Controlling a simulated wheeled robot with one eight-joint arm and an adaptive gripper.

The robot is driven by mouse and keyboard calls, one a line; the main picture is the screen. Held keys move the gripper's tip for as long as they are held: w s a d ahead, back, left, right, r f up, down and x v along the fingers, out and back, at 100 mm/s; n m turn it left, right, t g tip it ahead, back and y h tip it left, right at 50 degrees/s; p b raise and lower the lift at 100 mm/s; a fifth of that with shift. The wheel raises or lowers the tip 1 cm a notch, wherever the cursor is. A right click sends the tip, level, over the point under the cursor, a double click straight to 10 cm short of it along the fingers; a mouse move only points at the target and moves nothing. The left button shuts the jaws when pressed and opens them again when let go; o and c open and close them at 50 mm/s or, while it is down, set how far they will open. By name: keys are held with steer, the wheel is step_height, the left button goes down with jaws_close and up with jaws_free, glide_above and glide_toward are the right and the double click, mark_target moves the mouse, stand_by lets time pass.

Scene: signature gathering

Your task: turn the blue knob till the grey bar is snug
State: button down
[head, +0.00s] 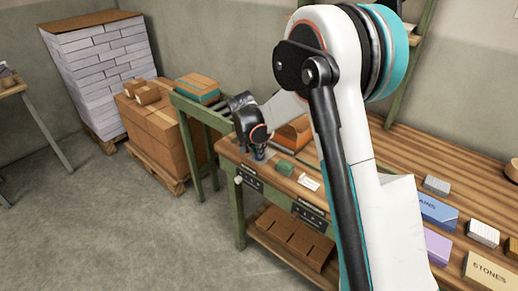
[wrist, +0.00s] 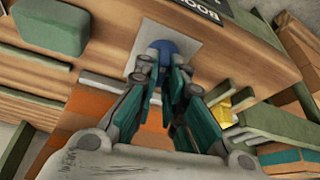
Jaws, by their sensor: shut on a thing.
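The blue knob (wrist: 163,46) shows at the upper middle of the wrist view, on a pale grey plate (wrist: 196,40) on the wooden bench. My gripper (wrist: 161,68) is shut on the knob, with its two teal-padded fingers on either side. In the head view my gripper (head: 259,146) points down at the near left end of the bench, and its fingers mostly hide the knob. A pale grey bar (wrist: 104,83) lies along the edge of an orange surface (wrist: 90,108), partly behind the fingers. I cannot tell whether the bar is snug.
A green block (head: 285,168) and a white card (head: 309,182) lie close to my gripper on the bench. Labelled boxes, one blue (head: 437,211), stand farther right. A carton stack (head: 165,130) is at the left, with clear floor in front.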

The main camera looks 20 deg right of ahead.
steer(key=shift+m+g+h, duration=0.3)
steer(key=shift+m, duration=0.7)
steer(key=shift+a, duration=0.1)
steer(key=c, duration=1.7)
jaws_free()
steer(key=shift+r, duration=0.1)
steer(key=v, duration=1.1)
steer(key=shift+a+r, duration=0.1)
steer(key=shift+r, duration=0.3)
